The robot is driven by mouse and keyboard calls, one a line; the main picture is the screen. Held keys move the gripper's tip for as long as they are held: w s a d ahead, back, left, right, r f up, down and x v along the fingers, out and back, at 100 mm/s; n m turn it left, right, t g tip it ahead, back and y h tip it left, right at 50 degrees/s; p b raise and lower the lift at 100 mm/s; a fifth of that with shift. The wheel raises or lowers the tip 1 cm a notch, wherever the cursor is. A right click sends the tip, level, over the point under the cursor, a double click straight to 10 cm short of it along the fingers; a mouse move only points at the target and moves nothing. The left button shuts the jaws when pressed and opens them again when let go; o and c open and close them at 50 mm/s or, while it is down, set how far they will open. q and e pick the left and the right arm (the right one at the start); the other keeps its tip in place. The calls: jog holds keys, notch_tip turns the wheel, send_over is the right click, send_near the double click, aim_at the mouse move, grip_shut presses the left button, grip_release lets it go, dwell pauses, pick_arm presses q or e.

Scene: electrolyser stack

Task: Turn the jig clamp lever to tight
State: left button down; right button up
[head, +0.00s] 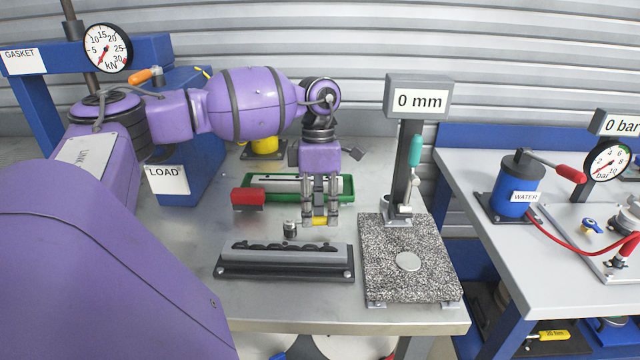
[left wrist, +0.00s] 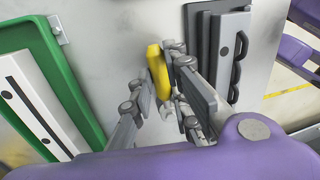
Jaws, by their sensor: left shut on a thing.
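My left gripper (head: 320,218) reaches down over the middle of the workbench, fingers pointing down. It is shut on a yellow bar-like piece (head: 320,221), which looks like a lever handle. My right gripper is not in view.
A green tray (head: 347,190) with a pale bar lies behind the gripper. A red block (head: 248,197) and a small steel cylinder (head: 290,230) are to its left. The speckled plate (head: 385,275) and its gauge post (head: 402,170) stand close on the right.

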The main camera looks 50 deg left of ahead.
pick_arm(q)
jog(key=shift+s+d+m, duration=0.15)
jog(key=shift+d+m, duration=0.1)
jog(key=shift+m, duration=0.15)
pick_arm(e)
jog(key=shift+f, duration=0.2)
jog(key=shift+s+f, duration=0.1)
pick_arm(q)
jog(key=c, duration=1.7)
grip_release()
jog(key=shift+o, duration=0.2)
jog(key=shift+r, duration=0.1)
notch_tip(320, 180, up, 12)
jog(key=w+a, duration=0.1)
jog(key=shift+w+a+f, duration=0.2)
jog(key=shift+w+a, duration=0.1)
jog(key=shift+f, duration=0.15)
